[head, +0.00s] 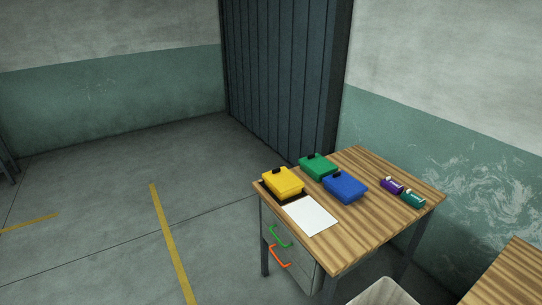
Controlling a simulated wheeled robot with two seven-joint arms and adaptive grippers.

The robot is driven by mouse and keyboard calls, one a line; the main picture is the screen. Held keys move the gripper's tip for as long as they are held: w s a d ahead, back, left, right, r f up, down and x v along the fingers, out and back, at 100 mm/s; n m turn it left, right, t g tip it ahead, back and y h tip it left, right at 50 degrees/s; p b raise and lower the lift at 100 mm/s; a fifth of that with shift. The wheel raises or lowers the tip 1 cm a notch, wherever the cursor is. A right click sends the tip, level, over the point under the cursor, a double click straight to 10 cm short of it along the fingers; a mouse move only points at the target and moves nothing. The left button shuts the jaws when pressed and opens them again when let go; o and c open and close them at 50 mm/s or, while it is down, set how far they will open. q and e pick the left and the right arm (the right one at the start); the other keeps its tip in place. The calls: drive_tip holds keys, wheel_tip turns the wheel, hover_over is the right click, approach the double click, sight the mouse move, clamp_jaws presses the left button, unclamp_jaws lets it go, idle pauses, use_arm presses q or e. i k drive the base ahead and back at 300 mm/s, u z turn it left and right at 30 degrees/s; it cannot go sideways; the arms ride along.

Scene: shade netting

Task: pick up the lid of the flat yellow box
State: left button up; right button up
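The flat yellow box (284,185) sits at the left corner of the wooden desk, close to the edge. Its yellow lid (283,179) is on top and has a small dark handle (282,170). Something dark shows under the box's front side; I cannot tell what it is. Neither of my grippers shows in the head view.
A green box (319,167) and a blue box (345,187) stand beside the yellow one on the wooden desk (365,225). White paper (311,215) lies in front. Purple (391,185) and teal (412,198) containers lie right. Open floor (95,215) extends left.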

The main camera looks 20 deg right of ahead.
sight(282, 181)
drive_tip(key=z, duration=0.1)
drive_tip(key=i, duration=1.75)
drive_tip(key=z, duration=0.1)
